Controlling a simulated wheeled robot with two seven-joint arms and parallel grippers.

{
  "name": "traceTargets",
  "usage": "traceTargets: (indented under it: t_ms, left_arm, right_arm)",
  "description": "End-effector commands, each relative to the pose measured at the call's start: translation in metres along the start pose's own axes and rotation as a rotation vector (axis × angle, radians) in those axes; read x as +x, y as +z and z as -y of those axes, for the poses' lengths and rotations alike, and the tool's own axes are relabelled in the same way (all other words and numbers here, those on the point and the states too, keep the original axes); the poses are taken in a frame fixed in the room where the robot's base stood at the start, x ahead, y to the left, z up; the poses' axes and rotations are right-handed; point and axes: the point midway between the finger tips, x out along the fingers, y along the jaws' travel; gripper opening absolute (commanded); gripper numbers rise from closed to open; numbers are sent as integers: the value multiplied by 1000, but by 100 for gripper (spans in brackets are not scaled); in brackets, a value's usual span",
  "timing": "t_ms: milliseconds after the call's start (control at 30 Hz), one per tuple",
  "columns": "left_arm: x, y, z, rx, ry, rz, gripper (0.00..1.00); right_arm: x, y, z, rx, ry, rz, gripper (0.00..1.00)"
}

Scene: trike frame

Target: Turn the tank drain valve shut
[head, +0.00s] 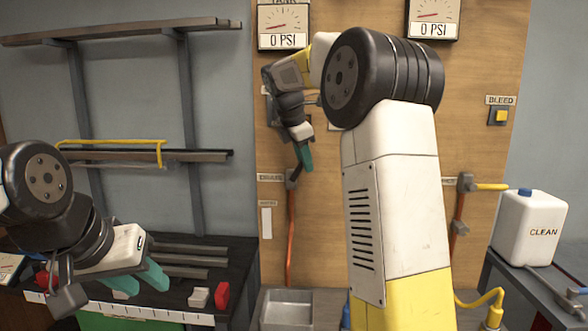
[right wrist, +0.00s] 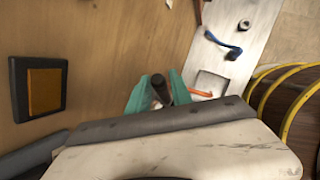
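The drain valve (head: 292,178) is a small dark fitting on the wooden panel, beside a label that seems to read DRAIN, with an orange-red hose running down from it. My right gripper (head: 305,157) points down just above and right of it in the head view. In the right wrist view its teal fingers (right wrist: 160,88) stand apart on either side of a dark, rounded handle (right wrist: 158,84); I cannot tell whether they touch it. My left gripper (head: 139,282) is open and empty over the workbench at the lower left. The tank gauge (head: 284,42) reads 0 PSI.
My right forearm covers the panel's middle. A second gauge (head: 433,30) reads 0 PSI. A bleed button (head: 500,116) and yellow-handled valve (head: 467,183) are on the right. A CLEAN jug (head: 530,232) stands on a side table. A metal tray (head: 286,311) lies below.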

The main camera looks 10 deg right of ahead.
Motion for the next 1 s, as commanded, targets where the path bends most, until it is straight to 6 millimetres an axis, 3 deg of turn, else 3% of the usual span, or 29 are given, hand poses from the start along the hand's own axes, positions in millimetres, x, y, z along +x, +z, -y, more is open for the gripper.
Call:
traceTargets:
  t_ms: [200,533,700,1000]
  left_arm:
    - [0,0,0,0,0,0,36]
    - [0,0,0,0,0,0,36]
    - [0,0,0,0,0,0,36]
    - [0,0,0,0,0,0,36]
  right_arm:
    - [26,0,0,0,-2,0,26]
    - [30,0,0,1,-1,0,26]
    - [30,0,0,0,-1,0,0]
    - [30,0,0,0,-1,0,0]
